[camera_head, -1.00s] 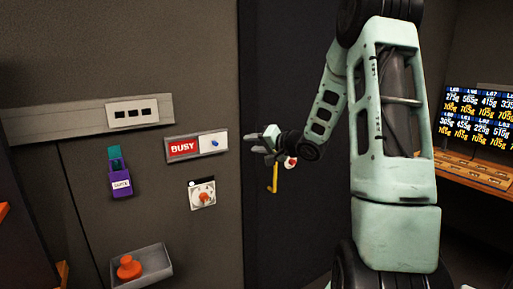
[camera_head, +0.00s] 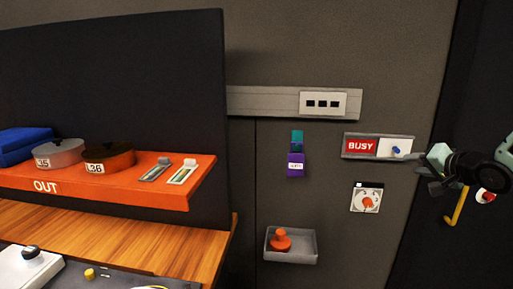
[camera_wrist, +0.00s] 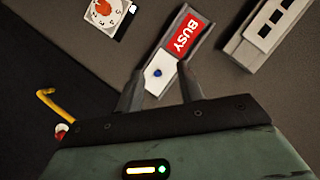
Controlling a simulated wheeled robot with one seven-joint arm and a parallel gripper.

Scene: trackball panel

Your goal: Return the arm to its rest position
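My gripper (camera_head: 424,172) is at the right side of the head view, in front of the wall near the right end of the BUSY sign (camera_head: 362,146). In the wrist view my gripper's two fingers (camera_wrist: 160,88) stand apart with nothing between them. Beyond them the sign's white half with a blue knob (camera_wrist: 157,72) shows, and the red BUSY half (camera_wrist: 187,36) lies further off. I cannot tell whether a fingertip touches the sign. My arm is mostly out of the head view, past the right edge.
A dial (camera_head: 366,198) is below the sign. A purple holder (camera_head: 296,165), a grey tray (camera_head: 305,258) with an orange knob (camera_head: 281,240) and a socket strip (camera_head: 323,103) are on the wall. An orange OUT shelf (camera_head: 120,188) stands left. A yellow handle (camera_head: 456,207) is at right.

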